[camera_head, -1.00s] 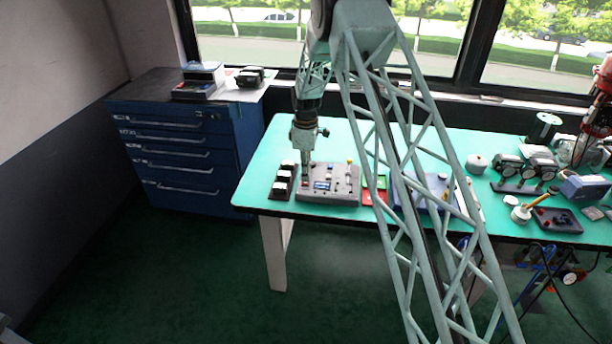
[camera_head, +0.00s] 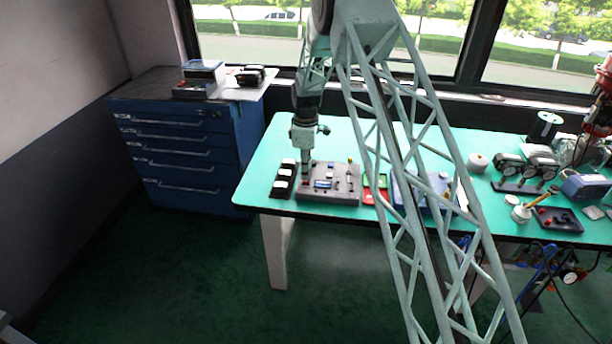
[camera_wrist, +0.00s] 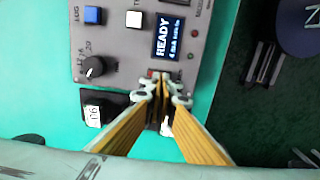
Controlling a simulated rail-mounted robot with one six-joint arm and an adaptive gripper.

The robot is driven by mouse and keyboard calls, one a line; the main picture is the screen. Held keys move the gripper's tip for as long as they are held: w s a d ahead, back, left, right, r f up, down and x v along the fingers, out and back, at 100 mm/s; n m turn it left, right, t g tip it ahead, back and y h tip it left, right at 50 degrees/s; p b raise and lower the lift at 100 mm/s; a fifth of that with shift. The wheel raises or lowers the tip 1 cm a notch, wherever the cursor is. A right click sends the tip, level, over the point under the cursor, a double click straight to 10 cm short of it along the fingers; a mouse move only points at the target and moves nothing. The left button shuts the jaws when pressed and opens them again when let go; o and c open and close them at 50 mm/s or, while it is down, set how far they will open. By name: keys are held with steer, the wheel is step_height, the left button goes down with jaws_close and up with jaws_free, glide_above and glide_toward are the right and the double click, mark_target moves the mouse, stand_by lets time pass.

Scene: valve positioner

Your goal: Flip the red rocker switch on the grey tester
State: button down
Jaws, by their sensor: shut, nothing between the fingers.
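The grey tester (camera_head: 345,190) lies near the left end of the green table, with knobs and a small blue display. In the wrist view the tester (camera_wrist: 120,50) shows a lit display (camera_wrist: 168,38) reading READY, a black knob (camera_wrist: 93,67), and a blue and a white button. My gripper (camera_head: 305,176) points down over the tester's left part. In the wrist view my gripper (camera_wrist: 162,88) is shut and empty, its tips at the panel edge below the display. A small reddish part (camera_wrist: 151,73) shows right by the tips, probably the rocker switch, mostly hidden; its position cannot be told.
A dark strip with white blocks (camera_head: 284,178) lies just left of the tester. Red and green pieces (camera_head: 375,188) and a blue case (camera_head: 425,190) lie to its right. Gauges (camera_head: 525,170) stand farther right. The table's front edge is close.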

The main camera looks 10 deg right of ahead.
step_height(320, 180, up, 13)
steer(key=w+p, duration=0.1)
steer(key=shift+w+d, duration=0.3)
steer(key=shift+w, duration=0.05)
steer(key=shift+r, duration=0.15)
stand_by(0.5)
steer(key=s+r+m+t, duration=0.1)
steer(key=s+r+m, duration=0.1)
steer(key=s+r, duration=0.55)
steer(key=s+r+m, duration=0.1)
steer(key=s+r, duration=0.4)
steer(key=r, duration=0.6)
steer(key=s+r+m+t+b, duration=0.1)
steer(key=s+r+m, duration=0.1)
steer(key=s+r, duration=0.55)
steer(key=s+r+m+b, duration=0.15)
steer(key=s+r, duration=0.35)
steer(key=s, duration=0.5)
steer(key=s+f+m+t+b, duration=0.1)
steer(key=s+m, duration=0.6)
steer(key=s, duration=3)
steer(key=shift+t, duration=0.5)
